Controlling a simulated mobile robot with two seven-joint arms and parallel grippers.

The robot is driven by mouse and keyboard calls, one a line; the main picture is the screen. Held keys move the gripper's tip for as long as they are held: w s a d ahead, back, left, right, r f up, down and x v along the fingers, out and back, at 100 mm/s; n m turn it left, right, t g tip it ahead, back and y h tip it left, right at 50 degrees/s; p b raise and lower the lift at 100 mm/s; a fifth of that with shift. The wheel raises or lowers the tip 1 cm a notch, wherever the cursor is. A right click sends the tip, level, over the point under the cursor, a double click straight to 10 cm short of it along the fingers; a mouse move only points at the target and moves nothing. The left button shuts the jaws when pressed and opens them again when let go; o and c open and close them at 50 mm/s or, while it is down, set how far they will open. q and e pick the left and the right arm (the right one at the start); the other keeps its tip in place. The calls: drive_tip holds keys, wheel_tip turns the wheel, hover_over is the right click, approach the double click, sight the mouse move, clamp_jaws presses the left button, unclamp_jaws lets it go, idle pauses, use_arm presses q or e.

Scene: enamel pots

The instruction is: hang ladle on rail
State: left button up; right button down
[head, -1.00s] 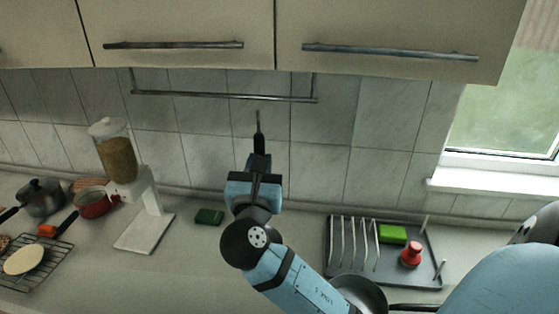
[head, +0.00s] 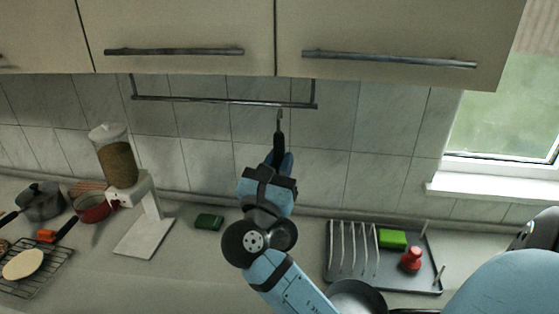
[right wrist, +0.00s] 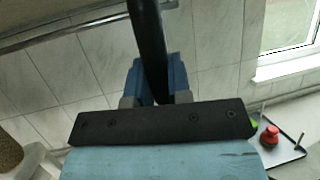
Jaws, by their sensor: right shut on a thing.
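The rail (head: 215,101) is a thin metal bar hung under the wall cabinets in front of the tiles; it also crosses the upper left of the right wrist view (right wrist: 47,36). My right gripper (head: 279,160) is shut on the ladle's black handle (head: 279,140). The handle points up, with a thin grey tip just below the right part of the rail and apparently apart from it; depth is hard to judge. In the right wrist view the handle (right wrist: 149,45) rises between the blue fingers (right wrist: 157,85). The ladle's bowl is hidden. My left gripper is not in view.
Cabinets with long handles (head: 390,59) overhang the rail. A grain dispenser (head: 118,165) and pots (head: 92,207) stand at left. A green sponge (head: 208,221) lies behind my arm. A dish rack (head: 345,250) and a pan (head: 357,297) are at right.

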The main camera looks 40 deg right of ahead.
drive_tip(key=shift+w+d+p, duration=0.35)
drive_tip(key=shift+w+d, duration=0.5)
drive_tip(key=shift+d, duration=0.2)
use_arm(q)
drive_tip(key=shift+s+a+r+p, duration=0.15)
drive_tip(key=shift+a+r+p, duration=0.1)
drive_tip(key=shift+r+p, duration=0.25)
use_arm(e)
drive_tip(key=w+d+f, duration=0.2)
drive_tip(key=w+d, duration=0.4)
drive_tip(key=d, duration=0.2)
drive_tip(key=shift+w+d+f, duration=0.2)
drive_tip(key=shift+w+d, duration=0.05)
drive_tip(key=shift+w, duration=0.15)
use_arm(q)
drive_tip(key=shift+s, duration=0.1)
